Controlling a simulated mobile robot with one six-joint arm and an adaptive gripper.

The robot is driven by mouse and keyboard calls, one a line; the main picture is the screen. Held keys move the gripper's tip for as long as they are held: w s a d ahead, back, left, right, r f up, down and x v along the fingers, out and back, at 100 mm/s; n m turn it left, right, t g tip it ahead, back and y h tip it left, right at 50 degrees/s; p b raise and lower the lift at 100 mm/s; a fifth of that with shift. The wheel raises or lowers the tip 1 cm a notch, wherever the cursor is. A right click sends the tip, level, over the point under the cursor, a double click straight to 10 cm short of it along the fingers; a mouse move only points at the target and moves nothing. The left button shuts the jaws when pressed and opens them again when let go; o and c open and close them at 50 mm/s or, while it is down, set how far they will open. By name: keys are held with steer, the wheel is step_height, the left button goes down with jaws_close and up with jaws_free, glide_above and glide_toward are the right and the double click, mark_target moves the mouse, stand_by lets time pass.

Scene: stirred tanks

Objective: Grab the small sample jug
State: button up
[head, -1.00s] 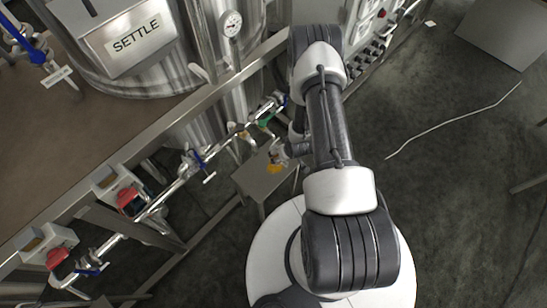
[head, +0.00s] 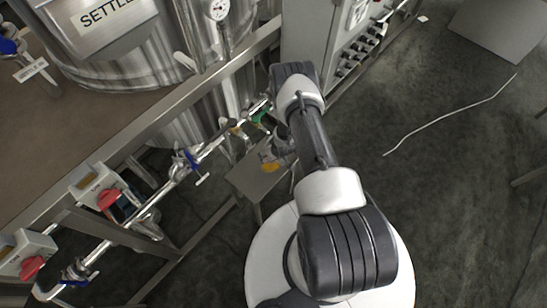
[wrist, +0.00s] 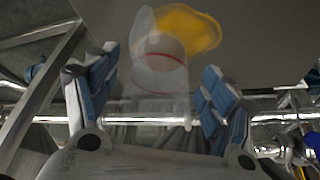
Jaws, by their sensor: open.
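A small translucent jug (wrist: 160,62) with a red line around it shows in the wrist view, beyond and between my finger tips. My gripper (wrist: 152,98) is open, with a blue-padded finger on each side and nothing held. The jug looks apart from both fingers. A yellow patch (wrist: 192,28) lies right beside the jug on a grey surface. In the head view, the yellow patch (head: 270,167) is on a small grey stand (head: 249,181), and my arm's end reaches down next to it. The jug is hard to make out there.
A steel tank marked SETTLE (head: 100,45) and a control cabinet (head: 318,40) stand behind. A pale hose (head: 450,117) lies on open floor at right.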

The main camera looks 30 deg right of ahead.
steer(key=shift+w+f, duration=0.25)
steer(key=shift+f, duration=0.45)
steer(key=shift+c, duration=0.2)
steer(key=c, duration=1.1)
steer(key=shift+r, duration=0.15)
steer(key=shift+c, duration=0.2)
